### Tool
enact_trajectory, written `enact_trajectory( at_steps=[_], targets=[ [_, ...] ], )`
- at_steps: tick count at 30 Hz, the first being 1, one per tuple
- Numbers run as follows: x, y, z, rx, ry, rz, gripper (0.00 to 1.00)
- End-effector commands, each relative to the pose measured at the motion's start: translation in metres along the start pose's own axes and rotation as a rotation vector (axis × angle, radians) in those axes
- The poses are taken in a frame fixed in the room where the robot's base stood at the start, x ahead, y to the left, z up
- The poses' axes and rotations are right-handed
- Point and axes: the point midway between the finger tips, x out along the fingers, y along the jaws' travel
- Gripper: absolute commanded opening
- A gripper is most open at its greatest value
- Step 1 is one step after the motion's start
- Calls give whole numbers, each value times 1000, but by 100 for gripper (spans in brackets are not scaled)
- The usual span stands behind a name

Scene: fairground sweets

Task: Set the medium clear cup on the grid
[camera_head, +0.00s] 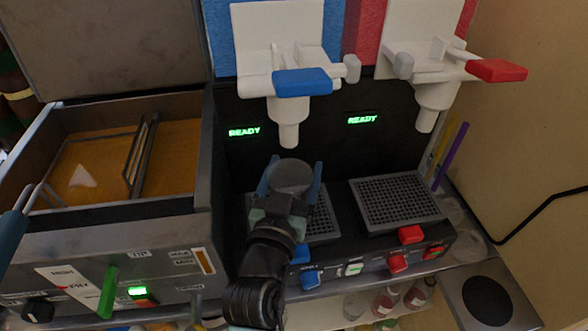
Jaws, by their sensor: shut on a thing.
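My gripper (292,180) is shut on a clear cup (292,172), with one blue-grey finger on each side of it. The cup shows as a greyish round shape below the nozzle of the blue-handled dispenser (289,110). It is over the left grid (322,222), a dark perforated drip plate partly hidden by my gripper and arm. I cannot tell whether the cup touches the grid. The right grid (395,202) is bare, below the red-handled dispenser (435,95).
A fryer (110,260) with orange oil and a wire basket (140,155) stands at the left. Coloured buttons and switches (354,269) line the machine's front edge. A round dark plate (487,298) is at the lower right.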

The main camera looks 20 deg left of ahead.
Motion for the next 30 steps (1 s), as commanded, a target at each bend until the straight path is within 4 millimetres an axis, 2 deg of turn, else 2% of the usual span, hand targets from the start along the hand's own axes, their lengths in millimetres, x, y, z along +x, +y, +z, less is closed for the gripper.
enact_trajectory(
  at_steps=[2,3,6,13,17,23,30],
  targets=[
    [0,0,0,0,-1,0,32],
    [0,0,0,0,-1,0,86],
    [0,0,0,0,-1,0,100],
    [-1,0,0,0,-1,0,100],
    [-8,-1,1,2,-3,-1,100],
    [-35,-1,2,5,-4,-2,100],
    [-78,-1,2,3,-4,-1,100]
  ],
)
